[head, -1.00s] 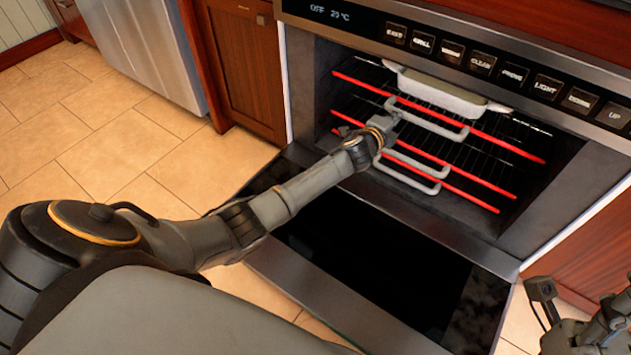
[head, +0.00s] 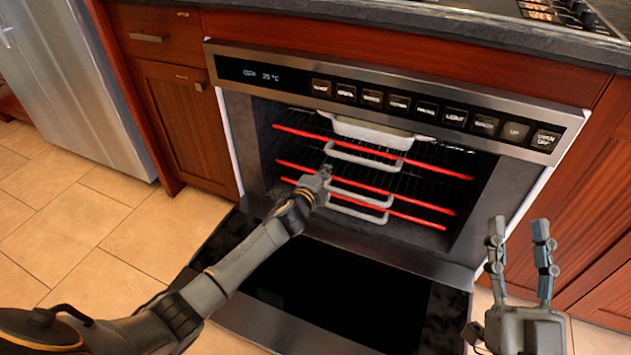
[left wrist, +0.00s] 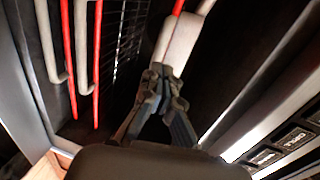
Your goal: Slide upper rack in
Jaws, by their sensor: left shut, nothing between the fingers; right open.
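The upper rack (head: 437,171) has a red front bar and a pale looped handle (head: 362,159), and sits inside the open oven. A white dish (head: 372,133) stands on it. My left gripper (head: 325,174) is shut and empty, just below the left end of that handle. In the left wrist view its closed fingertips (left wrist: 164,75) are at a pale bar (left wrist: 180,42), seemingly the upper handle; whether they touch it is unclear. My right gripper (head: 520,232) is open and empty, in front of the oven's right side.
Two lower racks with red bars and pale handles (head: 345,213) are close below my left gripper. The oven door (head: 250,318) is folded down in front, under my left arm. The control panel (head: 400,103) runs above the opening. Tiled floor (head: 90,240) is free at left.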

